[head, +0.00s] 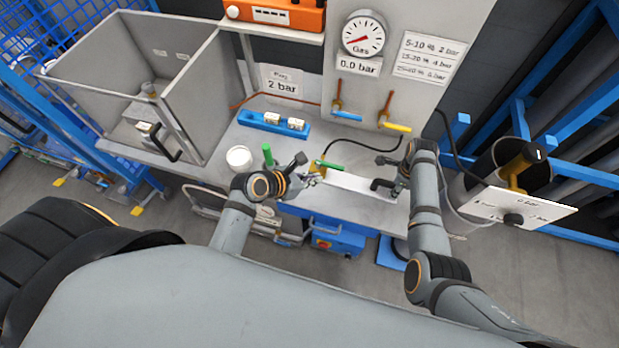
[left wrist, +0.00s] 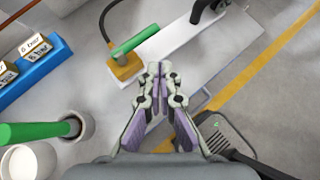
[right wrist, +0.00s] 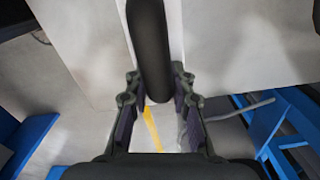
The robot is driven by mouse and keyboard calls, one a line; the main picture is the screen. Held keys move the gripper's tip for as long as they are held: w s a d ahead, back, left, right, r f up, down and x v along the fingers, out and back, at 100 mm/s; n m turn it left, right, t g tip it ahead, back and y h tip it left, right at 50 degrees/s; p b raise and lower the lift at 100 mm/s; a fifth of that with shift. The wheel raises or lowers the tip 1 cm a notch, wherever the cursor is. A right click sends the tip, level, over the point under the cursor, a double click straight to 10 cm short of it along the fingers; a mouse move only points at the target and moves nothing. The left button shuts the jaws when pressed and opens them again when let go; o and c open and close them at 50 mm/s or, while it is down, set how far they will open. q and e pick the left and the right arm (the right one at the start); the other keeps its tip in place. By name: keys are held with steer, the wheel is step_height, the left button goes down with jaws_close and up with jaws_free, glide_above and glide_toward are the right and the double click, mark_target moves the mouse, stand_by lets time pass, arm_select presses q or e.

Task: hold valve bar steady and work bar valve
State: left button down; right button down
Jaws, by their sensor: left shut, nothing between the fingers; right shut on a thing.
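The valve bar (head: 350,183) is a flat white bar on the bench, also in the left wrist view (left wrist: 185,45). At its left end is a brass valve block (left wrist: 127,67) with a green lever (left wrist: 135,40); the lever also shows in the head view (head: 328,165). A black handle (head: 381,184) stands at the bar's right part. My left gripper (left wrist: 158,68) is shut and empty, its tips just beside the brass block. My right gripper (right wrist: 155,82) is shut on the black handle (right wrist: 147,45), which lies between its fingers.
A gauge (head: 363,34) above a "0.0 bar" label is on the panel, over two hanging valve levers. A blue rack (head: 258,121) with labelled blocks, a white cup (head: 239,157) and a green rod (head: 267,154) stand left. A black hose (head: 350,140) runs behind the bar.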

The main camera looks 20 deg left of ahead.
steer(key=c, duration=1.1)
jaws_free()
arm_select(q)
steer(key=shift+v, duration=0.8)
arm_select(e)
steer(key=shift+o, duration=0.2)
